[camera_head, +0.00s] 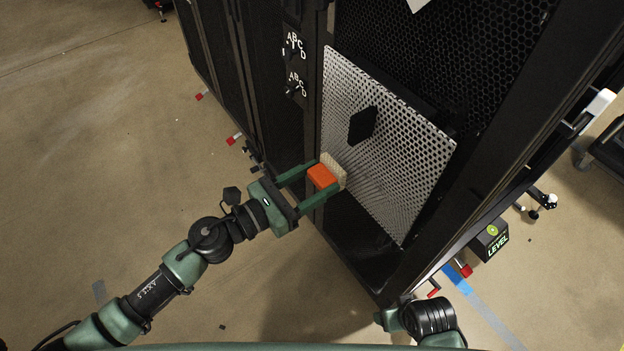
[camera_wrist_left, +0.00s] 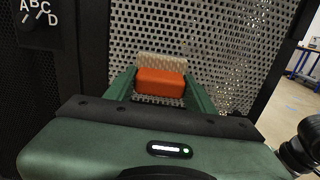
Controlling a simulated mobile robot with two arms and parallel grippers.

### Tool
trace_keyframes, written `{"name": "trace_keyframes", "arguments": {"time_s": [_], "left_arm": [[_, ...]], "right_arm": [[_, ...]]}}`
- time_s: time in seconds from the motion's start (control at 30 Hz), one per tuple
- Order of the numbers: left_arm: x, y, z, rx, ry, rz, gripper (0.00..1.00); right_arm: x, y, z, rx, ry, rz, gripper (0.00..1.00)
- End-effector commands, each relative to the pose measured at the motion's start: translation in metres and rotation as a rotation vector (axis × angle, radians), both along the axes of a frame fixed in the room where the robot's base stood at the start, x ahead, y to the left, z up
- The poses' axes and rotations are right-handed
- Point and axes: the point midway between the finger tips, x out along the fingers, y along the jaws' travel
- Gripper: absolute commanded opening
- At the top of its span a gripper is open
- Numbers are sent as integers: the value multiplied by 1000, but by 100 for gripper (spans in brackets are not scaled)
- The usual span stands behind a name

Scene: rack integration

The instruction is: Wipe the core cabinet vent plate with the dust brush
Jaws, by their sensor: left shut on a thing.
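The vent plate (camera_head: 385,140) is a light perforated metal panel on the front of the black core cabinet, with a black block (camera_head: 362,125) on its face. My left gripper (camera_head: 326,184) is shut on the dust brush (camera_head: 321,176), which has an orange body and a pale bristle pad. The pad is at the plate's lower left part and appears to touch it, though the exact contact is hard to tell. In the left wrist view the brush (camera_wrist_left: 160,82) sits between the fingers, in front of the plate (camera_wrist_left: 215,45). My right gripper is not in view.
The black cabinet (camera_head: 470,190) stands at an angle, with more racks to its left. Dial panels marked A to D (camera_head: 294,65) are beside the plate. A box marked LEVEL (camera_head: 490,240) is at the lower right. The floor (camera_head: 110,130) at left is open.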

Motion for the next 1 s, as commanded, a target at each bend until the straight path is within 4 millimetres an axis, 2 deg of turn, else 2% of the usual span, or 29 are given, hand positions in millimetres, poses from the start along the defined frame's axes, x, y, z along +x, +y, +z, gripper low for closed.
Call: {"name": "trace_keyframes", "arguments": {"time_s": [0.63,1.0], "left_arm": [[2,-2,0,0,0,0,22],[6,-8,0,0,0,1,22]], "right_arm": [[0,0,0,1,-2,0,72],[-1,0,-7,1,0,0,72]]}}
